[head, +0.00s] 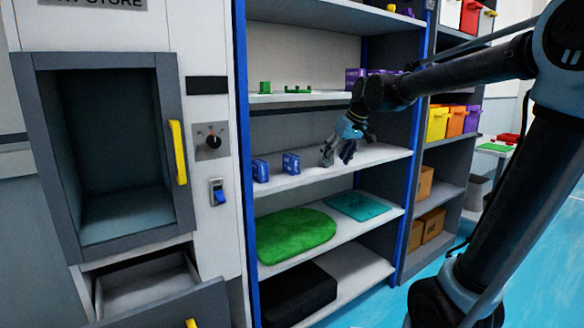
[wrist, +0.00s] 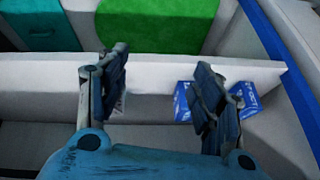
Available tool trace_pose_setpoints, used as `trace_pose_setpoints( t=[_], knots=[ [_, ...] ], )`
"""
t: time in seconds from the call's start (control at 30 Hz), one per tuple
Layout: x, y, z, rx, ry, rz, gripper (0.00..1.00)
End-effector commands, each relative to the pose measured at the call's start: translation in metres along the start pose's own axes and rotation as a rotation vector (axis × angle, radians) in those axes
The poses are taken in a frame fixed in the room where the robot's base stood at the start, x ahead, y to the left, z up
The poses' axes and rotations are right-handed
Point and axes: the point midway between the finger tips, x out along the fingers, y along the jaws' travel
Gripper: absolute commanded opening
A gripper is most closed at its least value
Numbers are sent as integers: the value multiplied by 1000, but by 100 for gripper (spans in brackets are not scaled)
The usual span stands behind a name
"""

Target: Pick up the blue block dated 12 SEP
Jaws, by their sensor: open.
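Two blue blocks with pale markings stand on the middle shelf in the head view, the left one (head: 260,171) and the right one (head: 291,163). Their dates are too small to read. My gripper (head: 338,152) is open over the same shelf, to the right of both blocks and apart from them. In the wrist view my gripper (wrist: 163,95) spreads its fingers. Blue block faces show on both sides of its right finger, one (wrist: 183,101) and another (wrist: 248,98), partly hidden by it. A small pale marked patch shows behind the left finger; I cannot tell what it is.
The middle shelf (head: 375,156) has bare room to the right. Above is a shelf with green parts (head: 297,90). Below lie a green mat (head: 295,235) and a teal mat (head: 352,206). A blue post (head: 243,150) edges the rack at left, beside a cabinet with a yellow handle (head: 178,152).

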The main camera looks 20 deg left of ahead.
Motion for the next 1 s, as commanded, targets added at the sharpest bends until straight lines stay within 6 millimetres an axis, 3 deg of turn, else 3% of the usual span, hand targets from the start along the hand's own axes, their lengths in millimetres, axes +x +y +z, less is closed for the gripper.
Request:
trace_pose_setpoints(
  t=[0.03, 0.1, 0.2, 0.33, 0.57, 1.0],
  knots=[
    [5, -14, -25, -33, 10, -21, 61],
    [12, -30, -53, -73, 25, -46, 61],
    [20, -51, -84, -116, 41, -75, 61],
    [27, -69, -108, -151, 55, -98, 61],
    [36, -80, -122, -171, 63, -112, 61],
    [80, -81, -120, -171, 63, -112, 61]
  ],
)
